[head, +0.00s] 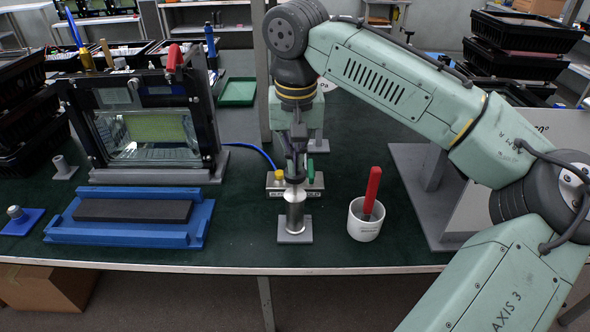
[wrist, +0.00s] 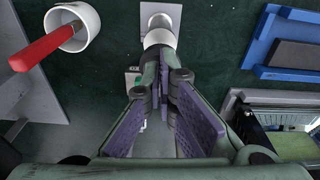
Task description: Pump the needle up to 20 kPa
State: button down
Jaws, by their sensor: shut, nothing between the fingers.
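A small hand pump (head: 295,216), a metal cylinder with a pale, wider top, stands upright on a grey plate at the front of the bench. It also shows at the top of the wrist view (wrist: 160,36). My gripper (head: 296,177) points down just above the pump's top, fingers shut and empty. In the wrist view the fingertips (wrist: 166,72) overlap the pump's near side; I cannot tell whether they touch it. A grey block (head: 275,190) with a yellow knob and a green knob stands behind the pump. No gauge needle is readable; my arm hides much there.
A white cup (head: 365,222) holding a red-handled tool stands right of the pump. A blue tray (head: 125,236) with a dark pad lies left. A glass-fronted housing (head: 148,130) stands behind it, with a blue hose (head: 258,152) nearby. A grey stand (head: 428,205) is at right.

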notch_tip(320, 180, down, 5)
jog(key=shift+r+b, duration=0.2)
jog(key=shift+b, duration=1)
jog(key=shift+s+r, duration=0.15)
jog(key=shift+r, duration=0.05)
jog(key=s, duration=0.1)
jog(key=s+r+p, duration=0.1)
jog(key=s, duration=0.1)
jog(key=shift+w, duration=0.1)
notch_tip(320, 180, up, 12)
jog(key=s, duration=0.1)
jog(key=shift+s, duration=0.15)
jog(key=shift+d+p, duration=0.2)
jog(key=shift+p, duration=0.2)
